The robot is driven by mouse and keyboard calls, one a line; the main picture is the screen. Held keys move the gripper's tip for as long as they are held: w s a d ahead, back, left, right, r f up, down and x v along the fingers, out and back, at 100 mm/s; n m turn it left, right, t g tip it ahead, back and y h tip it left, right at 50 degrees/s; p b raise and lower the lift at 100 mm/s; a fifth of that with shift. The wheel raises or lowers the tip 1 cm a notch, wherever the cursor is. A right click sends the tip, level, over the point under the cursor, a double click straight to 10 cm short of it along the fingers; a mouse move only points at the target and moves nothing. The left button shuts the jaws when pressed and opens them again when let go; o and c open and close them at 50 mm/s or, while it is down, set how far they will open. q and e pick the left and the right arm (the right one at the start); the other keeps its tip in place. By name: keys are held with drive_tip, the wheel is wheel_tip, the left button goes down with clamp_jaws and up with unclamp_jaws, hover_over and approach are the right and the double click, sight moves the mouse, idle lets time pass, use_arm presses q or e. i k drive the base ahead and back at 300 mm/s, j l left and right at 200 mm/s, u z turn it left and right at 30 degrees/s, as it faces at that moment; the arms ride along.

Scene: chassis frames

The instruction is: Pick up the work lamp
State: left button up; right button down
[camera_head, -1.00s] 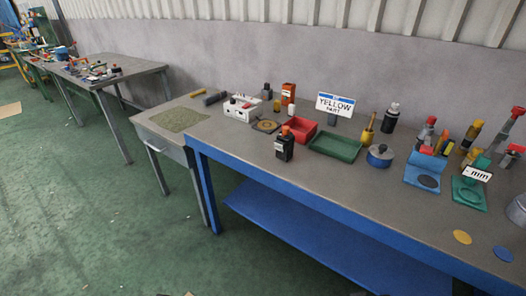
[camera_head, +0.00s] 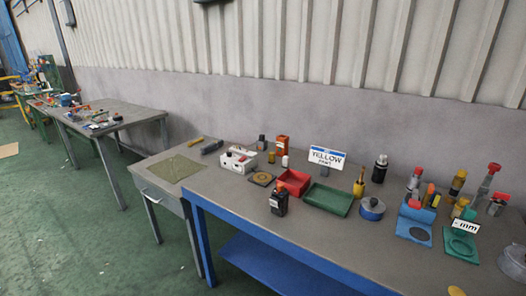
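I cannot pick out the work lamp for certain among the small items on the blue-framed workbench (camera_head: 330,232). A black upright device with an orange-red top (camera_head: 279,200) stands near the bench's front edge, left of the middle. A dark bottle-like cylinder (camera_head: 380,168) stands toward the back of the bench. Neither of my grippers is in view.
A grey side table (camera_head: 152,172) adjoins at left. Green floor (camera_head: 90,235) is open at left.

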sight(284, 196)
drive_tip(key=i+j+z, duration=0.25)
drive_tip(key=j, duration=0.4)
drive_tip(key=i+j+z, duration=0.1)
drive_tip(key=i+j, duration=0.15)
drive_tip(key=i+j+z, duration=0.1)
drive_tip(key=j, duration=0.35)
drive_tip(key=i+j+z, duration=0.15)
drive_tip(key=j, duration=0.25)
